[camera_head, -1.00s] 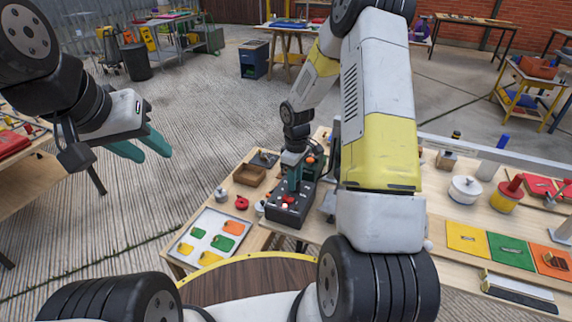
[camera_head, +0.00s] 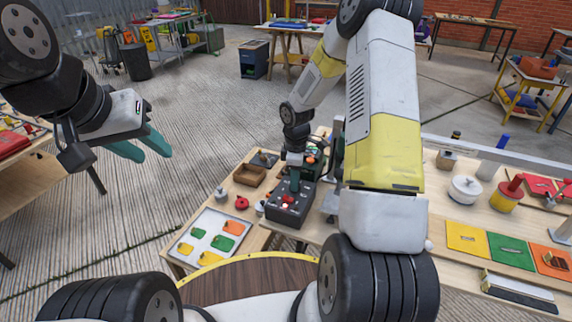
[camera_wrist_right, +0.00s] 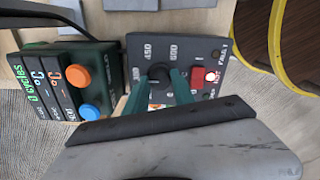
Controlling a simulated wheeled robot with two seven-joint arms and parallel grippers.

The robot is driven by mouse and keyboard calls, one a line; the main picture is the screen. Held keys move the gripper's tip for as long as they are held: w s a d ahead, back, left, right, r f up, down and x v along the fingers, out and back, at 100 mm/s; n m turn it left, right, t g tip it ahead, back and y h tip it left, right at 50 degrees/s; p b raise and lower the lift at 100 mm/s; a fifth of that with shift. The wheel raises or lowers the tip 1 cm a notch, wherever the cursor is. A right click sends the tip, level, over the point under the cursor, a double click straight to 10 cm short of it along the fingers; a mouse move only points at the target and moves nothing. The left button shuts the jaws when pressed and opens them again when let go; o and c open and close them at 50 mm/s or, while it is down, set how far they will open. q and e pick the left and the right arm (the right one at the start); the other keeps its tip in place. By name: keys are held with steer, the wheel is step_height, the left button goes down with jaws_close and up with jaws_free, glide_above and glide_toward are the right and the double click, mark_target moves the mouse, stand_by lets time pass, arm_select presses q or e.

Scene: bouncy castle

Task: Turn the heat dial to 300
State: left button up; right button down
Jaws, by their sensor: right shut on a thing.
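The heat control box (camera_head: 290,209) is dark grey and sits near the front edge of the workbench in the head view. In the right wrist view the box (camera_wrist_right: 146,53) shows printed numbers, among them 450 and 600, around a black dial (camera_wrist_right: 159,74). My right gripper (camera_wrist_right: 162,84) has its teal fingers on either side of the dial and is shut on it. The dial's exact pointer setting is hard to read. A red switch (camera_wrist_right: 197,77) sits beside the dial. My left gripper (camera_head: 146,146) is open and empty in the air at the left, away from the bench.
A dark green box with orange and blue buttons (camera_wrist_right: 78,76) and a cycles display stands beside the heat box. A tray of coloured pieces (camera_head: 211,237), a red knobbed item (camera_head: 241,203) and a wooden box (camera_head: 250,175) lie left of it. A white pot (camera_head: 465,189) stands at the right.

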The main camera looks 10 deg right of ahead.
steer(key=c, duration=1.1)
jaws_free()
steer(key=shift+o, duration=0.2)
steer(key=shift+r, duration=3.9)
